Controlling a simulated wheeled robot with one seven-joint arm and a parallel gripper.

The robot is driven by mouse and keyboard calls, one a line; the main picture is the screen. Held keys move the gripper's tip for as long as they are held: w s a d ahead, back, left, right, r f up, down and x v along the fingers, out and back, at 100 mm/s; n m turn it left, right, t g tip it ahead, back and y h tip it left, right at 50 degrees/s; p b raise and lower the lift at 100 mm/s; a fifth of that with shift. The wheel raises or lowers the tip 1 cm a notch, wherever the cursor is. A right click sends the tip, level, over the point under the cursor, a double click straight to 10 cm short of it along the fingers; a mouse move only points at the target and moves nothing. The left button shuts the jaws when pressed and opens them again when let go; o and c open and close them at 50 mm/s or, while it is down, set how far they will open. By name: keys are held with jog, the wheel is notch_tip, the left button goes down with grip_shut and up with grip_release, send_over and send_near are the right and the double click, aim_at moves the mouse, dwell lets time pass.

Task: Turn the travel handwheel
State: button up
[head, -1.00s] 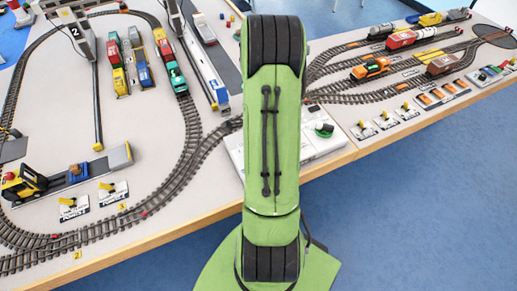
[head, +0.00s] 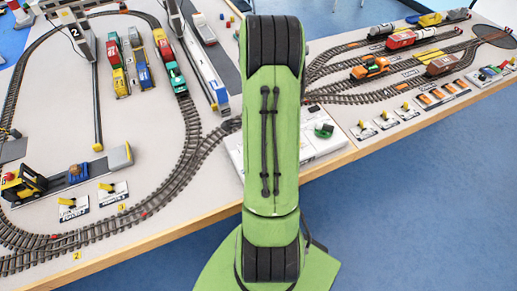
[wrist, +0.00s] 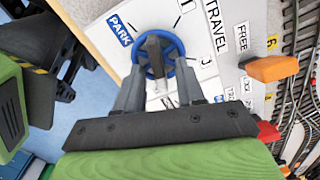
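The travel handwheel (wrist: 181,47) is a blue ring with spokes and a grey piece standing at its hub, on a white panel lettered TRAVEL and PARK. My gripper (wrist: 158,75) is at the wheel in the wrist view. Its two grey fingers stand apart, one at the left and one at the right of the wheel's near side. I cannot tell whether they press on the rim. In the head view my green arm hides the wheel and the fingers; only part of the white panel (head: 310,150) shows.
An orange lever (wrist: 272,68) stands right of the wheel by the lettering FREE, with a red piece (wrist: 268,132) nearer. Model tracks (head: 185,165) lie on both sides of the panel. A train (head: 176,75) stands at the left, and an orange locomotive (head: 370,67) at the right.

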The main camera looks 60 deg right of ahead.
jog(key=shift+r, duration=0.1)
notch_tip(320, 180, up, 16)
jog(key=p, duration=0.4)
jog(key=shift+f, duration=0.2)
